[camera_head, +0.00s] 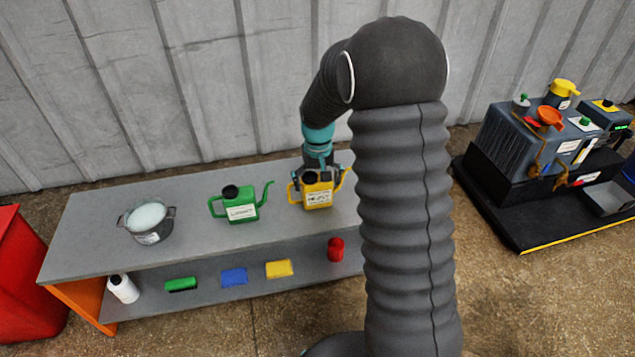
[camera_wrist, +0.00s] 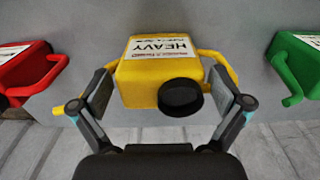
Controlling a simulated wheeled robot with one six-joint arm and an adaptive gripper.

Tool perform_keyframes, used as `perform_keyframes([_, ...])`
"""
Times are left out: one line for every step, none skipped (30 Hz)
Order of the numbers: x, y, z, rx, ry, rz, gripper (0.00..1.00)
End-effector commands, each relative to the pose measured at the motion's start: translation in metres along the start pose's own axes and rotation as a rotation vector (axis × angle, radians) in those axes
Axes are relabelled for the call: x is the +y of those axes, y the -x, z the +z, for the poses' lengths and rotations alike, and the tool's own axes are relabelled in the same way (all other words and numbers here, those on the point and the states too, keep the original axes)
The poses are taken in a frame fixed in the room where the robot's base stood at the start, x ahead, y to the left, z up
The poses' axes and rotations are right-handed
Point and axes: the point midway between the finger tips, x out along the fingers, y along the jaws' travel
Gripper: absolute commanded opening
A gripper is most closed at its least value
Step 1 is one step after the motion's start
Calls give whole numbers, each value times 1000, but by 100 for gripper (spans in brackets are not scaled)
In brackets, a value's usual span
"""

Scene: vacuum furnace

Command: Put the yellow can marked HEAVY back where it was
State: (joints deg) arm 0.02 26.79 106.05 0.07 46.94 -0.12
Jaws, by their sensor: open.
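The yellow can marked HEAVY (camera_head: 318,196) stands upright on the grey top of the bench (camera_head: 90,225). My gripper (camera_head: 317,180) is at the can, behind it in the head view. In the wrist view the yellow can (camera_wrist: 160,72), with its label and black cap, lies between the two fingers of my gripper (camera_wrist: 168,100). The fingers are open, one on each side of the can. I cannot tell whether either finger touches it.
A green can (camera_head: 240,205) and a pot of foam (camera_head: 147,220) stand to the left on the bench. A red can (camera_wrist: 30,72) shows in the wrist view. The lower shelf holds a white bottle (camera_head: 123,289), sponges and a red cylinder (camera_head: 335,249). A machine (camera_head: 545,145) stands right.

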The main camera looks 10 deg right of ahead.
Motion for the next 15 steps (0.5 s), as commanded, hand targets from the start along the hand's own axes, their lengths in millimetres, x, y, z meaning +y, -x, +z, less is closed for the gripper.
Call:
perform_keyframes([0, 0, 0, 0, 0, 0, 100])
perform_keyframes([0, 1, 0, 0, 0, 0, 100])
perform_keyframes([0, 2, 0, 0, 0, 0, 100])
perform_keyframes([0, 4, 0, 0, 0, 0, 100])
perform_keyframes([0, 5, 0, 1, 0, 0, 100])
perform_keyframes([0, 8, 0, 2, 0, 0, 100])
perform_keyframes([0, 12, -1, 3, 0, 0, 100])
perform_keyframes([0, 16, -1, 4, 0, 0, 100])
perform_keyframes([0, 22, -1, 4, 0, 0, 100])
perform_keyframes([0, 27, -1, 4, 0, 0, 100])
perform_keyframes([0, 33, -1, 5, 0, 0, 100])
perform_keyframes([0, 41, -1, 5, 0, 0, 100])
perform_keyframes([0, 47, -1, 6, 0, 0, 100])
perform_keyframes([0, 53, -1, 4, 0, 0, 100])
perform_keyframes([0, 62, -1, 5, 0, 0, 100])
